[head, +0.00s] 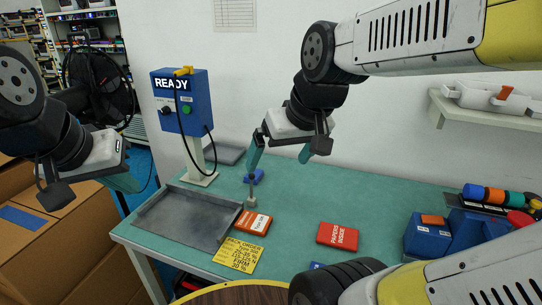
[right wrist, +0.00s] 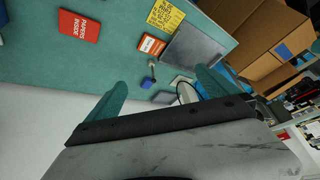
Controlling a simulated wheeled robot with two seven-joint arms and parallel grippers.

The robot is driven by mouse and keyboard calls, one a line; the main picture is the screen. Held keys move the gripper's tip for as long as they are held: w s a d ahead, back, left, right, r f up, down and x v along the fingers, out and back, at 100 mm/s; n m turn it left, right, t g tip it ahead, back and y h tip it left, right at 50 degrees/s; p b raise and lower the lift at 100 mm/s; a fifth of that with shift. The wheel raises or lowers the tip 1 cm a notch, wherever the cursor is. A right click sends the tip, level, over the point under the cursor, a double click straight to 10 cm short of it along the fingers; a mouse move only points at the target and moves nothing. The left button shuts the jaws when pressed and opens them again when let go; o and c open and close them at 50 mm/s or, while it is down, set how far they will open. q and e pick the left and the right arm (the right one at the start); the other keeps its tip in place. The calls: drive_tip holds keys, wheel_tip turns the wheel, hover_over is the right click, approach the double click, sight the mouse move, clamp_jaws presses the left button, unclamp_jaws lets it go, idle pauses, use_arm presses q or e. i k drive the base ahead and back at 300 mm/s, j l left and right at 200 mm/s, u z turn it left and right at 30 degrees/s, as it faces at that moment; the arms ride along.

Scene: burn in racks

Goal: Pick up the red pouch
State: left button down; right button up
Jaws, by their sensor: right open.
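The red pouch (head: 337,235), marked "PAPERS INSIDE", lies flat on the green table, right of centre in the head view. It also shows at the upper left of the right wrist view (right wrist: 80,27). My right gripper (head: 280,155) is open and empty, in the air above the back of the table, up and left of the pouch. Its two teal fingers (right wrist: 158,95) are spread in the right wrist view, with the pouch outside them. My left gripper (head: 126,183) hangs at the left, away from the pouch; whether its jaws are open is unclear.
A smaller orange-red packet (head: 253,223) and a yellow order card (head: 238,257) lie beside a grey metal tray (head: 170,222). A small grey-and-blue object (head: 251,190) stands behind them. A blue "READY" box (head: 182,100) stands back left; blue bins (head: 428,238) stand right.

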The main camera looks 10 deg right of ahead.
sight(332, 235)
drive_tip(key=z, duration=1.35)
